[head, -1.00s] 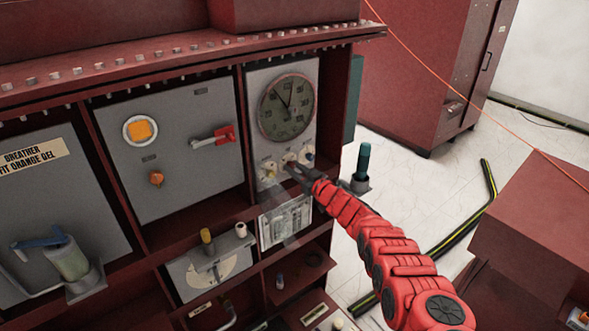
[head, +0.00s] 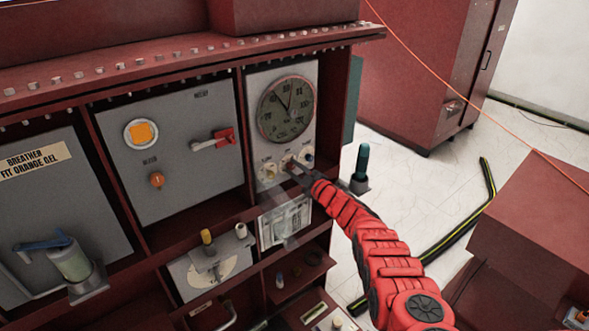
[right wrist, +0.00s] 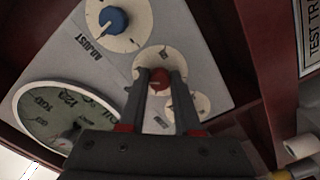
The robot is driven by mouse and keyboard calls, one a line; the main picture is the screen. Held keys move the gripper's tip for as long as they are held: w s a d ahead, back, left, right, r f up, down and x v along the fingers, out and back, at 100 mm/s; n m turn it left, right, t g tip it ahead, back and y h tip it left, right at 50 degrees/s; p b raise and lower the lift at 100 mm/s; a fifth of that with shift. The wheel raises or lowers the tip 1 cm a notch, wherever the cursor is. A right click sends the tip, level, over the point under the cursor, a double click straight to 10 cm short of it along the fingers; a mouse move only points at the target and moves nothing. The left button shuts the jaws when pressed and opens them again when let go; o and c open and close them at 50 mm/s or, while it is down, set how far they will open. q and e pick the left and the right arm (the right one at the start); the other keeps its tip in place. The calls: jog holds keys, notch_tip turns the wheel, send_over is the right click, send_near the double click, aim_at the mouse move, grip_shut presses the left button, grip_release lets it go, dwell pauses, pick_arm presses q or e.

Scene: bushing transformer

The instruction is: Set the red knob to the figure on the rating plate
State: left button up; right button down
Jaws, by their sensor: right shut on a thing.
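The red knob (right wrist: 159,80) sits on a pale round dial (right wrist: 160,60) in the right wrist view, with its figures too small to read. My right gripper (right wrist: 158,84) has its two fingers on either side of the knob and is shut on it. In the head view this gripper (head: 291,165) reaches the row of knobs under the gauge and hides most of the red one. The pale printed plate (head: 286,223) below that panel may be the rating plate; its text is unreadable. My left gripper is not in view.
The round gauge (head: 287,107) is above.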

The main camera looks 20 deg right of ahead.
jog(key=shift+a+n, duration=0.1)
jog(key=shift+n, duration=1.4)
jog(key=n+b, duration=0.1)
jog(key=n, duration=0.2)
jog(key=shift+f+n, duration=0.1)
jog(key=shift+n, duration=0.2)
jog(key=n+b, duration=0.3)
jog(key=shift+n, duration=0.4)
jog(key=shift+n+b, duration=0.8)
jog(key=shift+n, duration=0.2)
jog(key=c, duration=0.6)
grip_release()
